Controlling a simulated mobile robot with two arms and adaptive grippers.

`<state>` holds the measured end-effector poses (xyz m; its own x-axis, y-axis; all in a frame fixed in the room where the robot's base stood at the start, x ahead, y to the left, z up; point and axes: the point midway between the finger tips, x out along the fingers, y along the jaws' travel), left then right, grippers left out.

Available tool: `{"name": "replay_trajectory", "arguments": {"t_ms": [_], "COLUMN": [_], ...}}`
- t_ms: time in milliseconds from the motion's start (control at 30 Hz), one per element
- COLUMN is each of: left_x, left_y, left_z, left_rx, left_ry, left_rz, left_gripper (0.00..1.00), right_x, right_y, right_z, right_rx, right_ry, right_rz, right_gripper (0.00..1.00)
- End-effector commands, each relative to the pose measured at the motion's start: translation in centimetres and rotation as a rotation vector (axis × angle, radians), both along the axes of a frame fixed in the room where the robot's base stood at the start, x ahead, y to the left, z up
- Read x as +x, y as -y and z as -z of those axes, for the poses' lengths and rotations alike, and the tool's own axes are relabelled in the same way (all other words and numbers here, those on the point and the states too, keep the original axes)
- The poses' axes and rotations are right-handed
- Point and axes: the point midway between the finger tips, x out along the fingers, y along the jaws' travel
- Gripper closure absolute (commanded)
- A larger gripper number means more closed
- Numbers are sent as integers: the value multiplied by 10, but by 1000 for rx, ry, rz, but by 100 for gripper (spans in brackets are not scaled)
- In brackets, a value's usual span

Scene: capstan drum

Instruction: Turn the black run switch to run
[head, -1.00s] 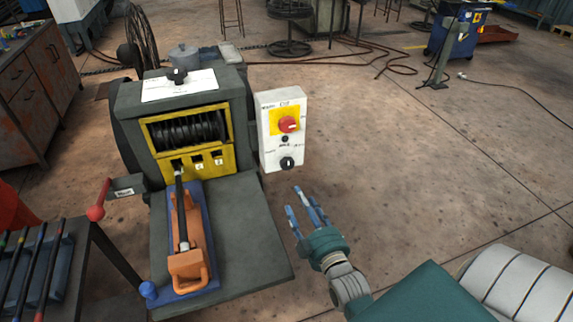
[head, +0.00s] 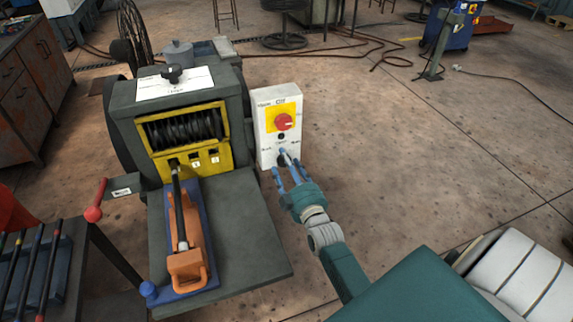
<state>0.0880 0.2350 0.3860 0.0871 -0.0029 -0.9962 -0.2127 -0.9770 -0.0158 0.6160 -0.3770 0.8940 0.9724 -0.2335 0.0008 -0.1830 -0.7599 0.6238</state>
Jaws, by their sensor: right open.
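The black run switch (head: 281,161) is the small dark knob low on the white control box (head: 265,107), right of the capstan machine. It is partly hidden behind the blue fingers of my right gripper. My right gripper (head: 284,161) is open, with its fingertips in front of the knob and spread about it. I cannot tell whether the fingers touch the knob, and its pointer direction is hidden. My left gripper is not in view.
The capstan machine (head: 251,219) has a dark flat table with an orange clamp (head: 187,262) on a blue base. A red-knobbed lever (head: 93,214) stands at left, beside a rack of rods (head: 35,270). The floor right of the box is open.

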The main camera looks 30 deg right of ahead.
Motion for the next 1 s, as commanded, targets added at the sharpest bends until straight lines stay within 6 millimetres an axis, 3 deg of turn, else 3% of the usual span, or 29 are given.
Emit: {"name": "replay_trajectory", "arguments": {"t_ms": [200,433,1000], "left_x": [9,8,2], "left_y": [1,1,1], "left_z": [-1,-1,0], "left_rx": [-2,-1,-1], "left_ry": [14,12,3], "left_rz": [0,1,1], "left_gripper": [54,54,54], "right_x": [0,0,-1], "right_y": [0,0,0], "right_z": [0,1,2], "right_rx": [0,0,13], "right_ry": [0,-1,-2], "right_rz": [0,0,0], "right_gripper": [48,92,93]}}
